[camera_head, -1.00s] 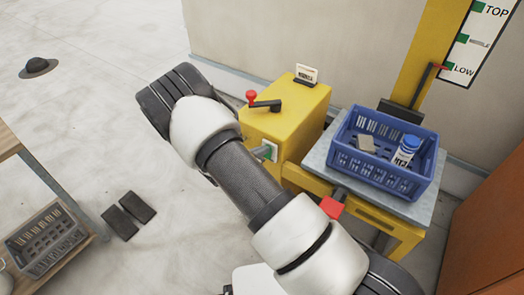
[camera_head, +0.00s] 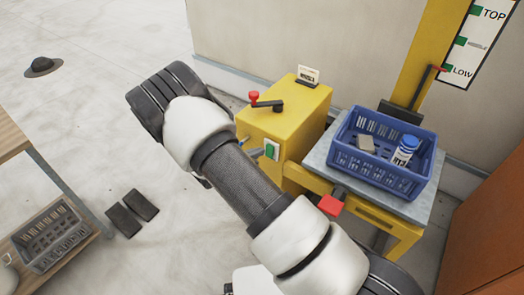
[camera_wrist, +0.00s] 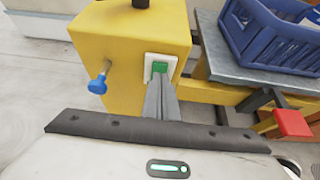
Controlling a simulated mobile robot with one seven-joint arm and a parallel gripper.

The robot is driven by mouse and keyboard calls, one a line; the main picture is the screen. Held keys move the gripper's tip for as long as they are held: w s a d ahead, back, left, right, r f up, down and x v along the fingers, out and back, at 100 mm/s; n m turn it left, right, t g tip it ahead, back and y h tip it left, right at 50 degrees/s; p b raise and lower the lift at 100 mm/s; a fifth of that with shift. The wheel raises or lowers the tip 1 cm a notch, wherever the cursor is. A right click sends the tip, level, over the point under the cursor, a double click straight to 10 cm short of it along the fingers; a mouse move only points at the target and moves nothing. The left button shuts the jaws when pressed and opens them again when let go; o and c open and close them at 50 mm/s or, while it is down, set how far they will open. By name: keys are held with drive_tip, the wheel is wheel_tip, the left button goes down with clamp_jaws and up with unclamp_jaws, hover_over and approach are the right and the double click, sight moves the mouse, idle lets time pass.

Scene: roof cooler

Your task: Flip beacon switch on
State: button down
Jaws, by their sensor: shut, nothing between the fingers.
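A green switch on a white plate (camera_wrist: 160,67) is set in the front face of a yellow box (camera_wrist: 115,40). I take it to be the beacon switch; it also shows in the head view (camera_head: 271,151). In the wrist view my gripper (camera_wrist: 160,80) is shut and empty, its fingertips at the lower part of the green switch. I cannot tell whether they touch it. The fingers hide the lower edge of the switch and plate.
A blue knob (camera_wrist: 97,85) sticks out left of the switch. A red-knobbed crank (camera_head: 265,103) is on top of the box. To the right, a blue crate (camera_head: 375,165) stands on a grey platform (camera_head: 318,157), with a red pedal (camera_head: 331,205) below. Open floor lies left.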

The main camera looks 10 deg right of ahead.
drive_tip(key=s+a+r+p, duration=0.1)
drive_tip(key=s+a+r, duration=0.4)
drive_tip(key=r, duration=0.1)
drive_tip(key=shift+r, duration=0.3)
